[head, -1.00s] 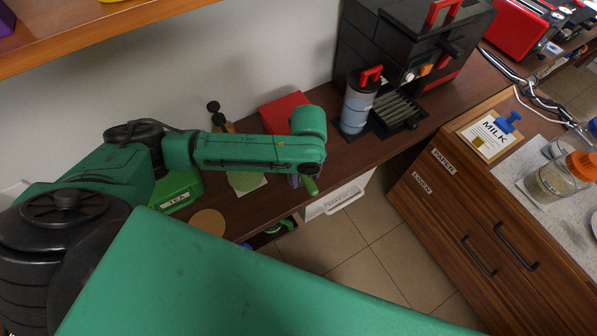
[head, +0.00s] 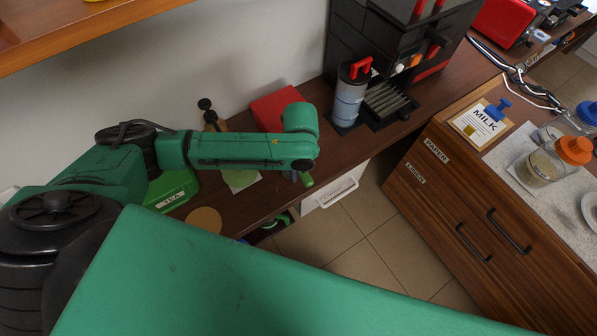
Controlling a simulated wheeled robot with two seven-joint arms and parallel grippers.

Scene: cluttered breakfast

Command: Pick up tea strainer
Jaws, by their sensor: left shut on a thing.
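My left arm reaches in from the left over the brown counter, and its wrist bends down in the middle of the head view. My left gripper (head: 293,176) is mostly hidden below the wrist, just above the counter's front edge. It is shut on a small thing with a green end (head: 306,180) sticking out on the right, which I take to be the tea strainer. The strainer's bowl is hidden or too small to make out. My right gripper is out of view.
A green TEA box (head: 173,192), a green-and-white card (head: 240,179), a round cork mat (head: 204,220) and a red box (head: 273,107) are near my arm. A black machine (head: 400,50) and a grey-blue canister (head: 349,98) stand right. A white drawer (head: 333,188) is below.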

